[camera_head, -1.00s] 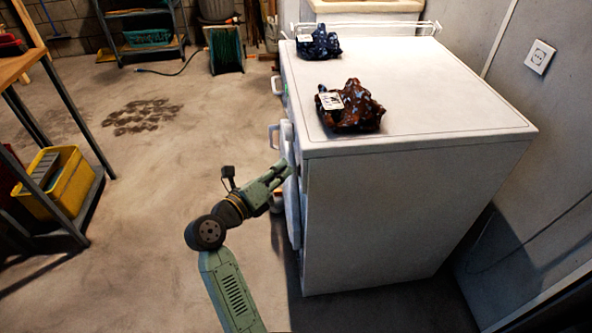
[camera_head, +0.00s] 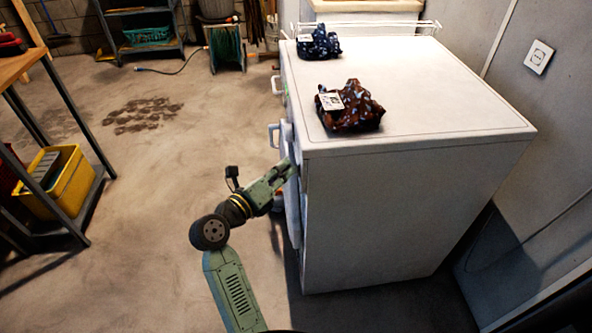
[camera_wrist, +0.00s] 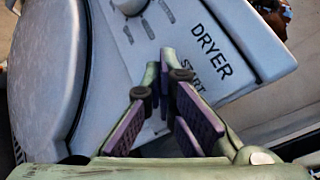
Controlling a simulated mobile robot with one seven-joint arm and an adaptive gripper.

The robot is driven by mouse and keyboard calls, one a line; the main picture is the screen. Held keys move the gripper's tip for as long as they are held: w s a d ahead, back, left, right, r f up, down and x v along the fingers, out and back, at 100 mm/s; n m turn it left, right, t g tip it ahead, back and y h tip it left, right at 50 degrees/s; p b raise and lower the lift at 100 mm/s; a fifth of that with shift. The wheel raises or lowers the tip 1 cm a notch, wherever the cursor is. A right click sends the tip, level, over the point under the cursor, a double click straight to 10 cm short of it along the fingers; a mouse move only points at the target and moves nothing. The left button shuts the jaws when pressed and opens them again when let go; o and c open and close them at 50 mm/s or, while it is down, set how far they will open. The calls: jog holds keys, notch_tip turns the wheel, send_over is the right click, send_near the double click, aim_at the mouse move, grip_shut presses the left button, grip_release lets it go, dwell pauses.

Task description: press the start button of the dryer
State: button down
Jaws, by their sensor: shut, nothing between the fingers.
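The dryer (camera_head: 385,215) is the near white machine, its front facing left in the head view. In the wrist view its sloped front panel (camera_wrist: 190,25) carries the words DRYER and START, with a round knob (camera_wrist: 130,5) at the top. The START lettering (camera_wrist: 193,78) is right beside my fingers. I cannot make out the start button; my fingers cover the panel near the label. My gripper (camera_wrist: 163,75) is shut and empty, fingertips at or very close to the panel; contact cannot be told. In the head view my gripper (camera_head: 291,165) is at the dryer's front, its tips partly hidden.
The round dryer door (camera_wrist: 48,75) fills the left of the wrist view. A brown patterned bundle (camera_head: 350,108) and a blue one (camera_head: 318,43) lie on the white top. A workbench (camera_head: 25,60) with a yellow bin (camera_head: 65,185) stands left; open floor lies between.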

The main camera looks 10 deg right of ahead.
jog(key=shift+a+p, duration=0.3)
jog(key=shift+a, duration=0.5)
jog(key=a+p, duration=0.1)
jog(key=a, duration=0.4)
dwell(0.7)
